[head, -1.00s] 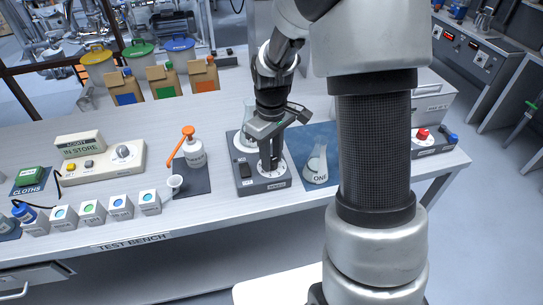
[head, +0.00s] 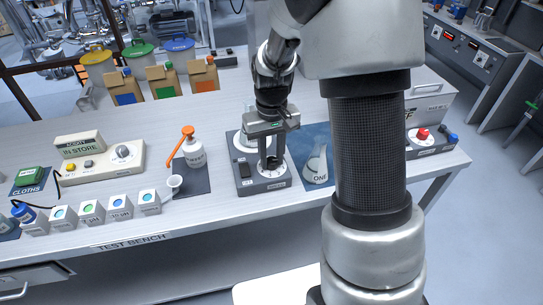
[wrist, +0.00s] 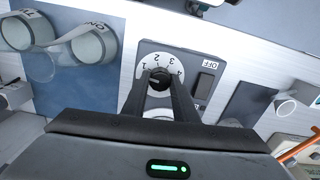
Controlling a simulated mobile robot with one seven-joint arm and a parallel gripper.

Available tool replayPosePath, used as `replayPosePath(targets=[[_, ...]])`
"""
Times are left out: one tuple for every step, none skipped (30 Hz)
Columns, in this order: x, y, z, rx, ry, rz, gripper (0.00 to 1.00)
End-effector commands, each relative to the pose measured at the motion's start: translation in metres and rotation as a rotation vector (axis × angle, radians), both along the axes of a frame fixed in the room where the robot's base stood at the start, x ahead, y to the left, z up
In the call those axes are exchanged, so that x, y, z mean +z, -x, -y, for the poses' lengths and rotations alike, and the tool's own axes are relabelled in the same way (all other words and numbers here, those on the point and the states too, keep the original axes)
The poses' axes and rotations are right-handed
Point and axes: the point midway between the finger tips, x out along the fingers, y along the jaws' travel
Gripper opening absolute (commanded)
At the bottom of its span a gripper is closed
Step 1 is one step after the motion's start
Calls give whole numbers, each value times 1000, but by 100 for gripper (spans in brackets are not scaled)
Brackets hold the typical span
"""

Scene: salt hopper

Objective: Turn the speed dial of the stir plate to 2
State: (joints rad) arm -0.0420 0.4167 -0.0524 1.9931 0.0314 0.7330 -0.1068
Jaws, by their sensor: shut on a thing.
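The stir plate (head: 250,190) is a dark grey box on the bench, with a black rocker switch on its left. Its speed dial (wrist: 159,76) is a dark knob on a white scale disc; the wrist view shows the scale upside down, with 1, 2, 3 and 4 legible. The knob's pointer is too small to read. My gripper (head: 269,163) points down over the dial, with its two fingers shut on the knob from both sides; it also shows in the wrist view (wrist: 160,82). In the head view the fingers hide most of the knob.
A flask marked ONE (head: 316,166) stands on a blue mat (head: 318,140) just right of the stir plate. The bench front edge is close.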

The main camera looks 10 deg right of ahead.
Motion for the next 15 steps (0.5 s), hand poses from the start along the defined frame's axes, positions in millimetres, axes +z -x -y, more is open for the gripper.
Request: replayPosePath(targets=[[1,0,0,-44,1,1,4],[1,0,0,-73,0,1,4],[1,0,0,-111,0,1,4],[1,0,0,-140,0,1,4],[1,0,0,-169,0,1,4],[1,0,0,-207,0,1,4],[1,0,0,-234,0,1,4],[1,0,0,-262,0,1,4],[1,0,0,-300,0,1,4],[1,0,0,-329,0,1,4],[2,0,0,-358,0,2,4],[2,-1,0,-396,0,2,4],[2,-1,0,-425,0,2,4],[2,-1,0,-453,0,2,4],[2,-1,0,-491,0,2,4]])
